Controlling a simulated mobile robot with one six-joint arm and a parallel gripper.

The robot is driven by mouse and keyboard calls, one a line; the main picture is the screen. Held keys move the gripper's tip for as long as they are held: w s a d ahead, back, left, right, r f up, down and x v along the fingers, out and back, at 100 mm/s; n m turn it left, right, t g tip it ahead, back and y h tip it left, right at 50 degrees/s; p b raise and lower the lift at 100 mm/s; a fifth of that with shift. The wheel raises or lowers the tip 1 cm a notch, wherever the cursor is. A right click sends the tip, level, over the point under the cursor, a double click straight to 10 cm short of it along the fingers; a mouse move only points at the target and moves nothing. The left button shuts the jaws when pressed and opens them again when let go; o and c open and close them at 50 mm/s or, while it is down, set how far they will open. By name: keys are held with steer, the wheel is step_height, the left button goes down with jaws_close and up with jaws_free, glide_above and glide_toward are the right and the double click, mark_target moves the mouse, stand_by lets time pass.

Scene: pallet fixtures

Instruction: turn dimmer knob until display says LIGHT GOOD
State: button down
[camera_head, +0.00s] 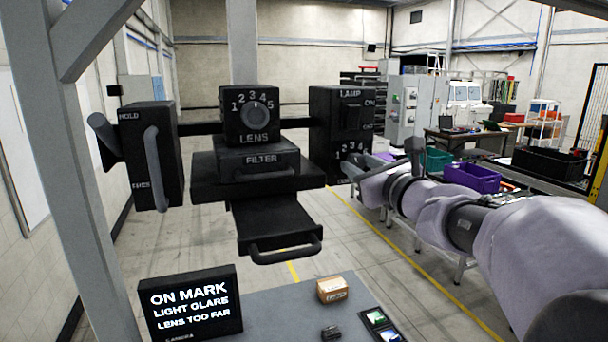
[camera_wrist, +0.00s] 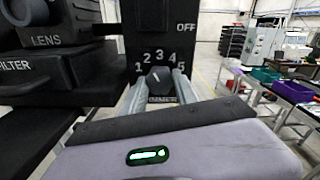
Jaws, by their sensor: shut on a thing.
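The dimmer knob (camera_wrist: 160,78) is a dark round knob on the black lamp box, below an arc of numbers 1 to 5 in the wrist view. My gripper (camera_wrist: 158,82) has one finger on each side of the knob and is shut on it. The knob's light mark seems to point up, a little left, but it is small. In the head view my gripper (camera_head: 362,170) reaches the lower front of the lamp box (camera_head: 328,112) and hides the knob. The display (camera_head: 190,304) reads ON MARK, LIGHT GLARE, LENS TOO FAR.
Left of the lamp box are the lens dial (camera_head: 254,115), the filter drawer (camera_head: 258,163) and a hold lever box (camera_head: 150,150). A tray with a handle (camera_head: 280,225) juts out below. A small brown box (camera_head: 332,290) lies on the grey table (camera_head: 275,305).

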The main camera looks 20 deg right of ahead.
stand_by(0.4)
steer(key=c, duration=0.9)
jaws_free()
steer(key=shift+c, duration=0.2)
steer(key=shift+d, duration=0.1)
